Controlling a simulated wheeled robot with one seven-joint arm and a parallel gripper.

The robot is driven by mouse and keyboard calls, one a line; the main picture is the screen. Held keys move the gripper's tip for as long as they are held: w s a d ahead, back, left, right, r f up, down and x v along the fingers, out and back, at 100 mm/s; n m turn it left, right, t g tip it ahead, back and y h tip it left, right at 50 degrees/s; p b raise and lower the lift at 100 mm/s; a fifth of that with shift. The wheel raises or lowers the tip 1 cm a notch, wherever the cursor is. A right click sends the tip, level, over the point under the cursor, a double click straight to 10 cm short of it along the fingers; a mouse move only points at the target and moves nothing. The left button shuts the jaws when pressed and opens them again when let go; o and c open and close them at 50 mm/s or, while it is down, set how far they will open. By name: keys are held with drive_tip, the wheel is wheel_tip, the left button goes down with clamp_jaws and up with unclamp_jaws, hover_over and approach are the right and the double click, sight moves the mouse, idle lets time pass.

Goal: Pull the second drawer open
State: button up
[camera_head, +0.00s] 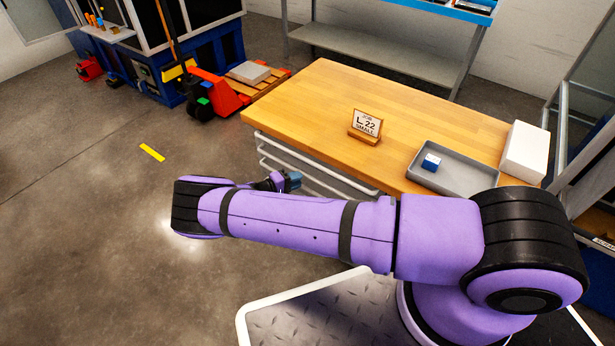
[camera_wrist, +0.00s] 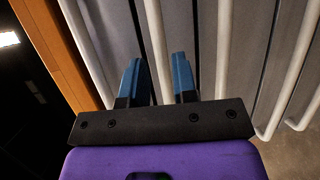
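A wooden-topped workbench (camera_head: 310,100) has a stack of grey drawers with long white bar handles. In the head view the upper handle (camera_head: 315,162) shows, while my arm covers most of the lower drawers. In the wrist view, turned sideways, the wooden top edge is at the left. The first handle (camera_wrist: 84,45) lies beside it, then the second handle (camera_wrist: 154,40). My gripper (camera_wrist: 157,75) has two blue fingers, apart, with the second handle between them in the picture. I cannot tell whether they touch it. The second drawer looks closed. My gripper also shows in the head view (camera_head: 293,181).
On the bench stand a sign (camera_head: 366,127), a grey tray (camera_head: 460,184) with a blue-and-white box (camera_head: 431,162), and a white block (camera_head: 525,152). A red pallet truck (camera_head: 215,92) stands behind left. The floor left of the bench is clear.

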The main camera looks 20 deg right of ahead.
sight(308, 175)
drive_tip(key=shift+x, duration=2.55)
clamp_jaws()
